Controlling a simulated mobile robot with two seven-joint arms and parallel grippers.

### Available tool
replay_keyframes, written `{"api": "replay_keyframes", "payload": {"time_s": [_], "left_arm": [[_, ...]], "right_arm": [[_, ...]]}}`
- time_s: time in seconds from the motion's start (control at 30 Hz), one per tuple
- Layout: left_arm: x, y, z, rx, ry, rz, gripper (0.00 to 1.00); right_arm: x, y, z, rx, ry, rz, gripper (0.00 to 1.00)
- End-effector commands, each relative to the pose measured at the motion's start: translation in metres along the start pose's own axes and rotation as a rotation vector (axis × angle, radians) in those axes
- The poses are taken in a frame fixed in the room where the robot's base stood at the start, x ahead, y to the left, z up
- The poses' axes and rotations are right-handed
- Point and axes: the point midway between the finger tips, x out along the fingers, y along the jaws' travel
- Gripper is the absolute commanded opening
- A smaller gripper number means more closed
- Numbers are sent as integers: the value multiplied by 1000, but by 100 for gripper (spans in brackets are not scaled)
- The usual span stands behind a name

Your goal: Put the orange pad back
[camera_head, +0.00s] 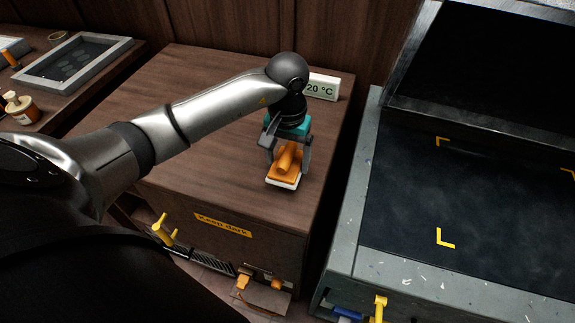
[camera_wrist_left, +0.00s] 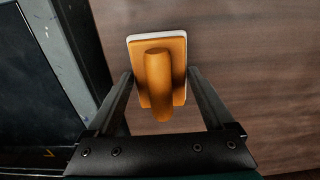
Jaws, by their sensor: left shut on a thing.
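The orange pad (camera_head: 282,174) has an orange back with a thick orange handle and a pale layer underneath. It is at the right side of the brown wooden cabinet top, near the front edge. My left gripper (camera_head: 287,160) comes down over it with its fingers on either side of the handle, shut on the pad. In the left wrist view the pad (camera_wrist_left: 157,75) shows between the fingers of the left gripper (camera_wrist_left: 160,90). I cannot tell whether the pad touches the wood. My right gripper is not in view.
A "20 °C" display (camera_head: 322,87) stands at the back of the wooden cabinet top (camera_head: 200,90). A grey-framed unit (camera_head: 345,255) with a black bed and raised lid is to the right, across a gap. A framed screen (camera_head: 75,62) lies at far left, near a bottle (camera_head: 20,108).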

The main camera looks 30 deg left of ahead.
Motion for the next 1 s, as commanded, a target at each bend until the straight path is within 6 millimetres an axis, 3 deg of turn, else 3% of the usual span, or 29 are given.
{"api": "replay_keyframes", "payload": {"time_s": [0.17,0.57,0.6,0.7,1.0], "left_arm": [[27,1,1,1,-3,2,34],[32,0,0,1,1,0,34],[31,0,0,1,0,0,90],[31,0,0,1,0,1,100],[29,1,0,1,-1,1,100]], "right_arm": [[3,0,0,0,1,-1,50],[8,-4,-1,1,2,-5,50],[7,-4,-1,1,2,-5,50],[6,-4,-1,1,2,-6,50],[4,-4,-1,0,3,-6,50]]}}
